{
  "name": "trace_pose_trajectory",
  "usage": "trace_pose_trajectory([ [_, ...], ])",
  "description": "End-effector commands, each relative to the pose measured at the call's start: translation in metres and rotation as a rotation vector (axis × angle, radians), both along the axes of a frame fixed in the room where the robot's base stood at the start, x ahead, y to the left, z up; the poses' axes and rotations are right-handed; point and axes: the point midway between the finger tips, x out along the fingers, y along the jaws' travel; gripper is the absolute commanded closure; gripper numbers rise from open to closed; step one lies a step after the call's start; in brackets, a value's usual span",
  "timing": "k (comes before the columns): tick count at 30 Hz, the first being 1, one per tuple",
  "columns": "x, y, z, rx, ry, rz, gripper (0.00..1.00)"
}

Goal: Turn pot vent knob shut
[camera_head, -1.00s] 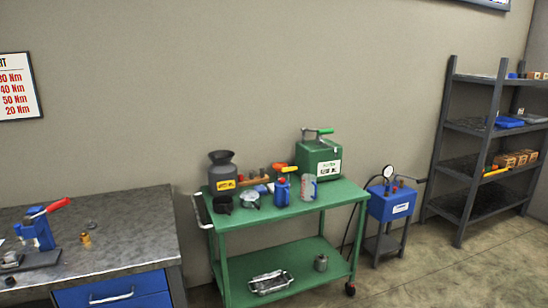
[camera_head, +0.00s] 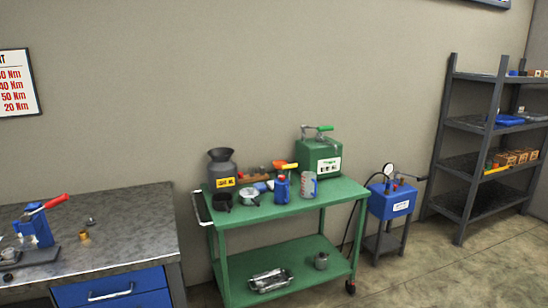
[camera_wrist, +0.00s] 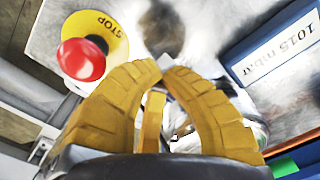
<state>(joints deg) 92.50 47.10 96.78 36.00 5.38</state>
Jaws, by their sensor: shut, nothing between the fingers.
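My gripper (camera_wrist: 163,65) shows in the wrist view with its two ribbed yellow fingers meeting at the tips, and nothing is held between them. Just past the fingertips is a blurred brownish round shape (camera_wrist: 163,28) on a pale metal surface; I cannot tell whether it is the vent knob. Silvery, partly hidden parts lie behind and right of the fingers, and I cannot make out a pot among them. The camera on my body does not show my gripper, and no vent knob can be picked out there.
In the wrist view, a red stop button (camera_wrist: 81,60) on a yellow disc is left of the fingers, and a "1015 mbar" display (camera_wrist: 275,52) is right. The head view shows a green cart (camera_head: 335,192) with several items, a workbench (camera_head: 120,215) and a shelf rack (camera_head: 455,165).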

Motion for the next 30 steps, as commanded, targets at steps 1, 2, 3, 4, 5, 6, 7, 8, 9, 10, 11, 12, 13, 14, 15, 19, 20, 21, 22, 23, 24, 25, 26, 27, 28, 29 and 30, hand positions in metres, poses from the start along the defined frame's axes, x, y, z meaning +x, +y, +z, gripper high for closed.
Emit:
trace_pose_trajectory([
  [1,-0.001,0.002,-0.003,0.007,0.0,-0.002,1.0],
  [2,-0.001,0.002,-0.003,0.007,0.0,-0.002,1.0],
  [3,-0.001,0.002,-0.003,0.008,0.0,-0.002,1.0],
  [4,-0.001,0.003,-0.003,0.008,0.0,-0.002,1.0],
  [5,-0.001,0.003,-0.003,0.008,0.0,-0.002,1.0],
  [6,-0.001,0.003,-0.004,0.008,0.0,-0.002,1.0],
  [7,-0.001,0.004,-0.004,0.008,0.0,-0.002,1.0],
  [8,-0.001,0.004,-0.004,0.008,0.0,-0.003,1.0],
  [9,0.0,0.005,-0.004,0.009,0.0,-0.003,1.0],
  [10,0.0,0.006,-0.004,0.009,0.0,-0.003,1.0],
  [11,0.0,0.007,-0.004,0.01,0.0,-0.003,1.0],
  [12,0.0,0.009,-0.004,0.011,-0.001,-0.003,1.0],
  [13,0.0,0.01,-0.004,0.012,-0.001,-0.003,1.0],
  [14,0.0,0.011,-0.004,0.013,-0.001,-0.003,1.0],
  [15,0.0,0.012,-0.004,0.014,-0.001,-0.004,1.0],
  [19,0.0,0.013,0.0,0.016,0.0,-0.005,1.0],
  [20,0.0,0.013,0.002,0.016,0.0,-0.005,1.0],
  [21,0.0,0.013,0.005,0.016,0.0,-0.005,1.0],
  [22,0.0,0.013,0.007,0.016,0.0,-0.005,1.0],
  [23,0.0,0.013,0.01,0.015,-0.001,-0.005,1.0],
  [24,0.0,0.012,0.014,0.014,-0.001,-0.004,1.0],
  [25,0.0,0.012,0.017,0.013,-0.001,-0.004,1.0],
  [26,0.0,0.012,0.021,0.012,-0.001,-0.004,1.0],
  [27,0.0,0.011,0.026,0.01,0.0,-0.003,1.0],
  [28,0.0,0.011,0.029,0.009,0.0,-0.003,1.0],
  [29,0.0,0.01,0.033,0.008,0.0,-0.003,1.0],
  [30,0.0,0.01,0.037,0.006,0.0,-0.002,1.0],
])
